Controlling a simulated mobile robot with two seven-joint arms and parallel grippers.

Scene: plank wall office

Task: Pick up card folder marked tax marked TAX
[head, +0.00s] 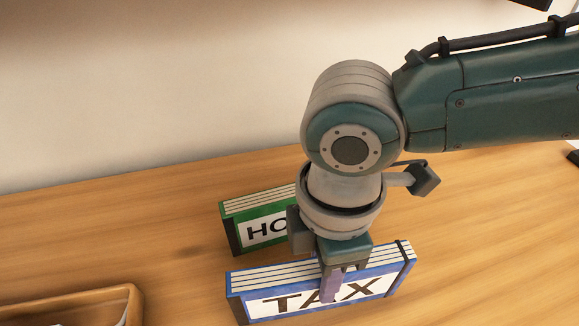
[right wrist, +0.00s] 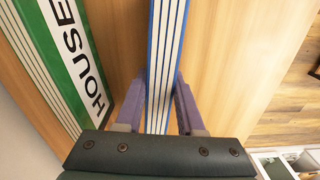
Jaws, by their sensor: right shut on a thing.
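The blue card folder marked TAX (head: 281,303) stands upright on the wooden desk in the head view, its label facing me. My right gripper (head: 331,285) comes down over its top edge and is shut on it, one finger covering part of the label's middle letter. In the right wrist view the folder's striped top edge (right wrist: 164,60) runs between the two purple fingers of my right gripper (right wrist: 158,108). Whether the folder's bottom touches the desk is hard to tell. My left gripper does not show.
A green folder marked HOUSE (head: 258,230) stands just behind the TAX folder, partly hidden by my right gripper; it also shows in the right wrist view (right wrist: 80,65). A wooden tray (head: 75,303) sits at the front left. The desk (head: 130,215) is bare behind the tray.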

